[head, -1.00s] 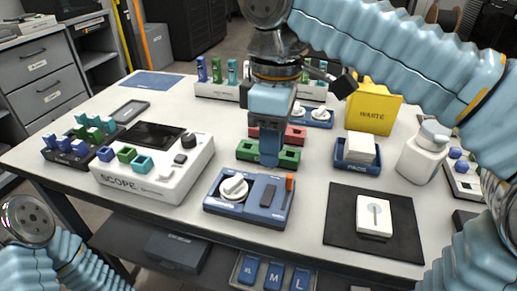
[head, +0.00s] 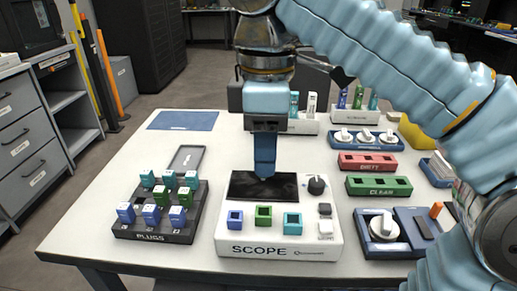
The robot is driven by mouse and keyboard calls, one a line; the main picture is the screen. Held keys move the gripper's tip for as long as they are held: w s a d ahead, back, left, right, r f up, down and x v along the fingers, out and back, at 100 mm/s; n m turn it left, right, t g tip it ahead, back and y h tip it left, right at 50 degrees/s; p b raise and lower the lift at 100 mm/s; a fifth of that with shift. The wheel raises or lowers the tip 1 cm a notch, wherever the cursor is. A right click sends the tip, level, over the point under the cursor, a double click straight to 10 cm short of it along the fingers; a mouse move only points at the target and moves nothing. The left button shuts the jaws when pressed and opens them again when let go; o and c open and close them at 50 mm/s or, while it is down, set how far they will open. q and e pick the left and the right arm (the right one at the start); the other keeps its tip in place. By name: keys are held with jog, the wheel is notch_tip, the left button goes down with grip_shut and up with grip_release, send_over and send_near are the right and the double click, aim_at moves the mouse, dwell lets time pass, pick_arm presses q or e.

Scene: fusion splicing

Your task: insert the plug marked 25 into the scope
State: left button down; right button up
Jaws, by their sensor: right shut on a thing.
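The white scope (head: 275,243) stands at the front centre of the table. It has a dark screen (head: 285,190) and a blue port (head: 235,219), a green port (head: 263,215) and a teal port (head: 292,223). My right gripper (head: 265,172) points down in front of the screen, behind the ports as seen here. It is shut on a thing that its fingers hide. The plugs tray (head: 158,237) left of the scope holds teal, green and blue plugs. Their numbers are too small to read, so I cannot pick out plug 25. My left gripper is out of view.
Right of the scope are a blue device with a white dial (head: 383,226), the green CLEAN holder (head: 379,186) and the red DIRTY holder (head: 367,161). A grey tray (head: 187,158) and a blue mat (head: 183,120) lie behind the plugs. The back left tabletop is mostly clear.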

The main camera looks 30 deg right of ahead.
jog(key=shift+f, duration=1.2)
notch_tip(320, 180, down, 3)
jog(key=shift+r+b, duration=0.15)
jog(key=shift+b, duration=1)
jog(key=shift+f, duration=0.2)
jog(key=shift+d+f+b, duration=0.1)
jog(key=shift+f+b, duration=0.25)
jog(key=shift+f, duration=0.05)
jog(key=shift+f+b, duration=0.55)
jog(key=shift+f, duration=0.65)
jog(key=shift+f, duration=0.1)
dwell(0.3)
